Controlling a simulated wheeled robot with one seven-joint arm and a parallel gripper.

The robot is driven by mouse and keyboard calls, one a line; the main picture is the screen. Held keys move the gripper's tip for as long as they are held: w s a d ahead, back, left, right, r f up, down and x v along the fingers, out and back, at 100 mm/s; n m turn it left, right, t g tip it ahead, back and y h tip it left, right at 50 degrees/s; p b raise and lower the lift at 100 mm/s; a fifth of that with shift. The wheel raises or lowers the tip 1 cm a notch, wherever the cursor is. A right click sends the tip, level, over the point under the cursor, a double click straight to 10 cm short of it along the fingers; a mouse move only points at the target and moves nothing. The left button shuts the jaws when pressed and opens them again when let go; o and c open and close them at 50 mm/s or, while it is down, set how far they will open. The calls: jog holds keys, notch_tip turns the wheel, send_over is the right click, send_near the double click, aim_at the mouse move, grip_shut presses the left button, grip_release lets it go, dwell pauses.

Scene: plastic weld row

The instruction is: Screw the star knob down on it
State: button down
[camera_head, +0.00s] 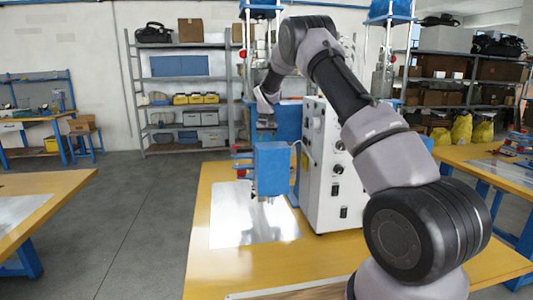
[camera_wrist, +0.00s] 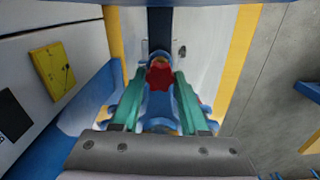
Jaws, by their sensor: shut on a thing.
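A red star knob (camera_wrist: 160,74) shows in the wrist view, between the tips of two green fingers. My gripper (camera_wrist: 161,88) is shut on it. Blue machine parts (camera_wrist: 158,108) lie below and around the knob; whether the knob is seated on a thread cannot be told. In the head view, my gripper (camera_head: 266,124) points down just above the blue head (camera_head: 270,168) of the welding machine. The knob itself cannot be made out there.
The machine's white cabinet (camera_head: 328,170) with black dials stands right beside the blue head. A shiny metal plate (camera_head: 228,222) lies on the yellow table (camera_head: 205,276) below. Small red-tipped parts (camera_head: 240,166) stick out left of the head. Shelves (camera_head: 182,95) stand behind.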

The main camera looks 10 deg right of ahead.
jog(key=m, duration=0.6)
jog(key=shift+m, duration=0.3)
jog(key=shift+c, duration=2.3)
grip_release()
jog(key=n, duration=1.6)
jog(key=shift+n, duration=0.3)
jog(key=n, duration=0.6)
